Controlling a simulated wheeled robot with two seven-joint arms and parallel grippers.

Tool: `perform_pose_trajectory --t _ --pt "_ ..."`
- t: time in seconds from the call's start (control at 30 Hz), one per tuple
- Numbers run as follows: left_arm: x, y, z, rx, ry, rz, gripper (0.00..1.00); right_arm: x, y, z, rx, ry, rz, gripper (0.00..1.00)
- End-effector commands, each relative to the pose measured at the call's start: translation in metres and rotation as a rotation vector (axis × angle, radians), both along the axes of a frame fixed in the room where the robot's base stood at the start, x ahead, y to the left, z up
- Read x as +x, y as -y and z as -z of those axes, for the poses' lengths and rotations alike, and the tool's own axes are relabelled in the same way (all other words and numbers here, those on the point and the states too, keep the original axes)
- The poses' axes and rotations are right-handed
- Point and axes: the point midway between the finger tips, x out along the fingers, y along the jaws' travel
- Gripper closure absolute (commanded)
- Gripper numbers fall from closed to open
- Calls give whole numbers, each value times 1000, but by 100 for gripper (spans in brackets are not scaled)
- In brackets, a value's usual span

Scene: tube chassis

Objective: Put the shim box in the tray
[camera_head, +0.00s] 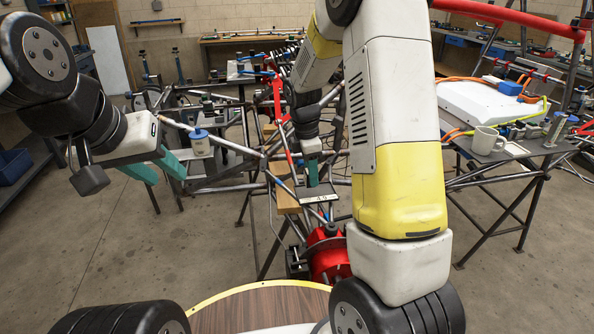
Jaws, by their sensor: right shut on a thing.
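My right gripper (313,182) points down in the middle of the view, with its teal fingers close together. It is shut on a small dark grey box with a pale label strip, which looks like the shim box (319,196). My own arm and the fingers hide part of the grip. My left gripper (168,180) is at the left, with its teal fingers apart and nothing between them. A small flat grey tray (516,150) appears to lie on the table at the right, beside a white mug; its inside is hard to make out.
A tube chassis frame (225,172) spreads behind and below both grippers. A red device (328,258) stands below the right gripper. On the right table are a white mug (487,140), a white panel (490,103) and cables. A round wooden top (262,309) is in front.

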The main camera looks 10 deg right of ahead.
Motion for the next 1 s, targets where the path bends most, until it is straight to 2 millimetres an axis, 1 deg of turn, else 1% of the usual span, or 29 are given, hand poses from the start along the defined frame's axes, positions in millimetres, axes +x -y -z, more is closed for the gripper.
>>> perform_pose_trajectory --t 0.23,0.33,0.43,0.8,0.83,0.9,0.93,1.0 --pt "0 0 0 0 0 0 64 9 -17 4 0 -2 -2 100" --pt "0 0 0 0 0 0 64 7 -15 23 -1 -4 -2 100" --pt "0 0 0 0 0 0 64 8 -15 35 -1 -1 -1 100" --pt "0 0 0 0 0 0 64 8 -14 40 0 -1 0 100" --pt "0 0 0 0 0 0 64 8 -14 40 0 0 0 62" --pt "0 0 0 0 0 0 64 8 -14 39 0 0 0 48" --pt "0 0 0 0 0 0 64 8 -14 39 0 0 0 44" --pt "0 0 0 0 0 0 64 8 -14 39 0 0 0 44"
